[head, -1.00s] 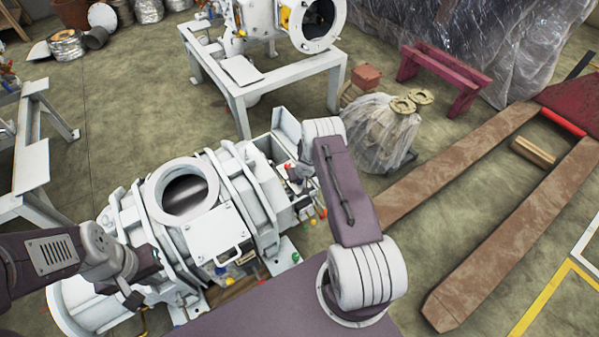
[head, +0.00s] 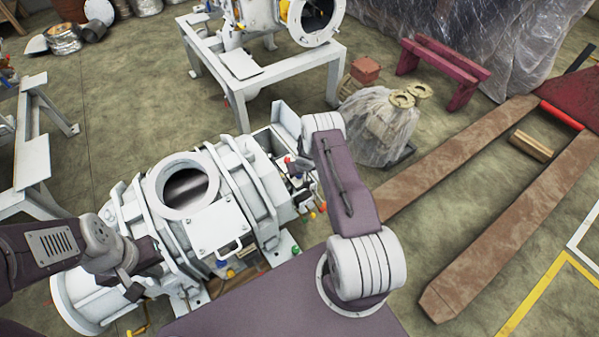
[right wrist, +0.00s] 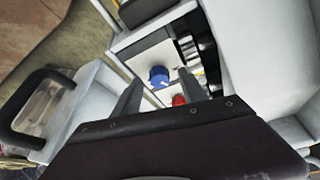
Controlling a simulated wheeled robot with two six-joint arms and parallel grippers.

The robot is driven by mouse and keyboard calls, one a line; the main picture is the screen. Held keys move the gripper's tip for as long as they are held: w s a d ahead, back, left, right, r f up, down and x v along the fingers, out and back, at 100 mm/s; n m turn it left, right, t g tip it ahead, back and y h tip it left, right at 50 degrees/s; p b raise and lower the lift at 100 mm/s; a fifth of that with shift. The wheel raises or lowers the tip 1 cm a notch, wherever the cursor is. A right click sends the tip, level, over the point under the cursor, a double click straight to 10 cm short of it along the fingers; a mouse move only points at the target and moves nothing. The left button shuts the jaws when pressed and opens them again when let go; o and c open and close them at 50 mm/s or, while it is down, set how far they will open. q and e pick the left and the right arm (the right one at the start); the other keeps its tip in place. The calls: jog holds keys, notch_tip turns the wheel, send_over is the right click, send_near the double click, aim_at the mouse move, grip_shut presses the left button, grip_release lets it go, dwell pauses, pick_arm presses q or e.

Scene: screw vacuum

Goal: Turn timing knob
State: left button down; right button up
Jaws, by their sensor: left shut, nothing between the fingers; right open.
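The white screw vacuum machine (head: 215,226) lies below me, with a round opening on top. In the right wrist view, a blue knob (right wrist: 158,76) sits on a pale panel (right wrist: 146,58) in the machine's recess, with a red knob (right wrist: 179,100) nearby. I cannot tell which is the timing knob. My right gripper (right wrist: 158,90) is open, its two fingers on either side of the blue knob in the picture and apart from it. In the head view my right arm hides that gripper. My left gripper (head: 132,288) is shut and empty over the machine's left end.
A white stand (head: 240,85) with another machine is behind. A plastic-wrapped bundle (head: 375,125), a dark red bench (head: 445,65) and long brown forks (head: 510,220) are to the right. A white frame (head: 30,150) stands at left.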

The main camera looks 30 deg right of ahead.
jog(key=shift+s+r, duration=0.2)
jog(key=shift+r, duration=0.4)
jog(key=p+v, duration=0.2)
jog(key=v, duration=0.5)
jog(key=shift+r, duration=0.35)
jog(key=shift+s, duration=0.15)
